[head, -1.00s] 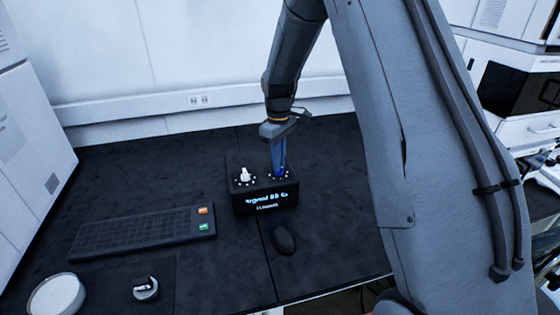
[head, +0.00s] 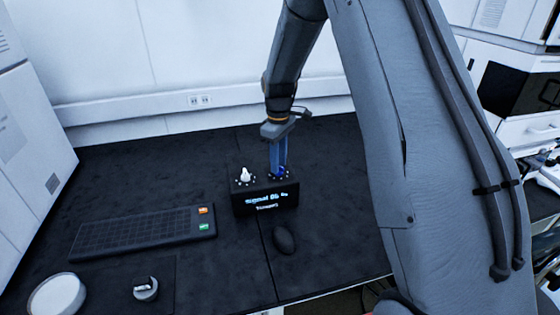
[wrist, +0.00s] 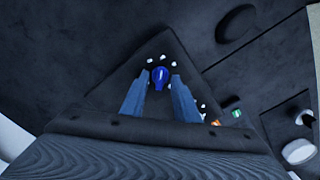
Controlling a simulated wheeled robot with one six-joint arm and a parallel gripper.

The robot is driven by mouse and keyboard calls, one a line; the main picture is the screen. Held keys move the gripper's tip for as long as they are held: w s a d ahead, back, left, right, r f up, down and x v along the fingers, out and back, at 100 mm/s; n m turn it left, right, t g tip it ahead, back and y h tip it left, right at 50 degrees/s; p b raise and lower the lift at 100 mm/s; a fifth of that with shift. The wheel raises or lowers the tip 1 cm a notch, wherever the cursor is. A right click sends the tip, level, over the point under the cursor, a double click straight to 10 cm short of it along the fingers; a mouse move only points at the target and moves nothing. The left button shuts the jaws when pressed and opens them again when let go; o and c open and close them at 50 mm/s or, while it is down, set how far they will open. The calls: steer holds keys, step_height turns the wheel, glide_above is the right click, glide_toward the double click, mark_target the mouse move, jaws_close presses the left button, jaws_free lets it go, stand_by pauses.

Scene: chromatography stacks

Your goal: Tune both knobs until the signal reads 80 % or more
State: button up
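A black box (head: 243,208) stands on the dark bench with two knobs on top, each ringed by white dots. The white knob (head: 245,175) is on the left. The blue knob (head: 282,171) is on the right, and it also shows in the wrist view (wrist: 160,75). My gripper (head: 278,173) points down at the blue knob, with one blue finger on each side. In the wrist view my gripper (wrist: 161,74) shows small gaps between fingertips and knob. The front display (head: 268,199) has a blurred signal line that seems to read 86; its smaller line is unreadable.
A dark keypad (head: 140,232) with an orange and a green key lies left of the box. A black mouse-like object (head: 284,240) lies in front. A white round container (head: 57,296) and a small silver-topped item (head: 145,289) are front left. Bench behind is clear.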

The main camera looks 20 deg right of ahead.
step_height(320, 180, up, 8)
steer(key=b, duration=0.2)
stand_by(0.3)
steer(key=shift+f, duration=0.1)
steer(key=s+f+m, duration=0.2)
steer(key=s+m, duration=0.2)
steer(key=s, duration=1)
steer(key=s+f+m, duration=0.2)
steer(key=s+m, duration=0.3)
steer(key=s, duration=0.9)
steer(key=shift+s+d+t, duration=0.2)
steer(key=shift+s+t, duration=0.05)
steer(key=shift+t, duration=0.15)
stand_by(1.4)
